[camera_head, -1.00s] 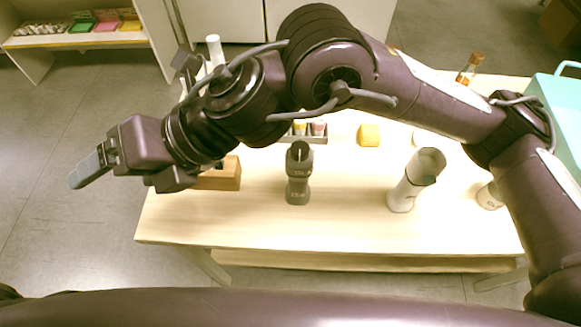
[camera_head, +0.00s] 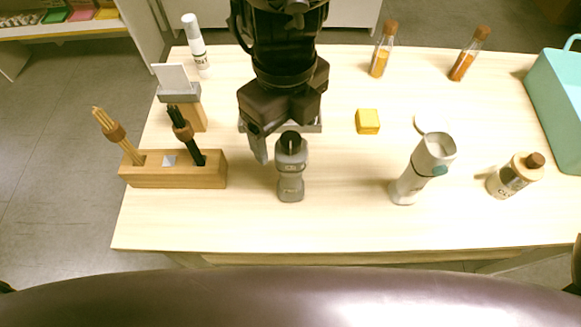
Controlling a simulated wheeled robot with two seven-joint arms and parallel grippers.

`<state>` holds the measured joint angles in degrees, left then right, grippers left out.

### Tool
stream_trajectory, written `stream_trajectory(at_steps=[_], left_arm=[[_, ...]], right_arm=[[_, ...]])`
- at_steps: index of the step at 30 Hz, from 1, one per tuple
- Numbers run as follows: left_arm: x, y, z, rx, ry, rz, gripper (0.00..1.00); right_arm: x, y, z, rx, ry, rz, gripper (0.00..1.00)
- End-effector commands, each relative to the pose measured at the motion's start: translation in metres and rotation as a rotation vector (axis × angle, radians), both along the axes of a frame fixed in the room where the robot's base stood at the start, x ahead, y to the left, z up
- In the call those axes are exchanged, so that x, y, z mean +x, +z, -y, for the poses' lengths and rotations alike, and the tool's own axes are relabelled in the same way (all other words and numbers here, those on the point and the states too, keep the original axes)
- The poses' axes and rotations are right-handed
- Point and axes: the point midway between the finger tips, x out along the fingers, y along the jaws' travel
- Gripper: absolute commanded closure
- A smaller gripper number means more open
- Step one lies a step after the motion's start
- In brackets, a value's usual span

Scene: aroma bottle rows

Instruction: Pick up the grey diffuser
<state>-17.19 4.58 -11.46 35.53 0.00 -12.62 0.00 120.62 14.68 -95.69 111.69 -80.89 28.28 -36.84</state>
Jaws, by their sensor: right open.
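The grey diffuser (camera_head: 290,178) is a small dark-grey bottle with a black cap, standing upright on the pale wooden table (camera_head: 340,225), left of its middle. My right gripper (camera_head: 270,147) hangs over the table just behind and above the diffuser. It is open, with one grey finger showing left of the diffuser's cap; the other finger is not clear. Nothing shows between the fingers, and I cannot tell whether the gripper touches the cap. My left gripper is not in view.
A wooden holder (camera_head: 205,177) with sticks stands left of the diffuser. A yellow block (camera_head: 367,121), a white-grey canister (camera_head: 408,185) and a labelled bottle (camera_head: 507,182) stand to the right. A teal bin (camera_head: 555,110) is at the right edge. The front table strip is clear.

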Motion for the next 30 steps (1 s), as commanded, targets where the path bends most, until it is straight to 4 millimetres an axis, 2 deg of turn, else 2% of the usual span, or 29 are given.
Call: stream_trajectory(at_steps=[9,19,30], left_arm=[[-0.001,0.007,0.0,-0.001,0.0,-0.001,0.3],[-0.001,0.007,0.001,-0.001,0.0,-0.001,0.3],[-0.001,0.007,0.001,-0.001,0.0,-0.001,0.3]], right_arm=[[0.002,-0.043,0.007,0.0,0.001,-0.003,0.2],[0.002,-0.05,0.007,0.003,0.0,0.0,0.21],[0.002,-0.05,0.007,0.003,0.0,0.0,0.69]])
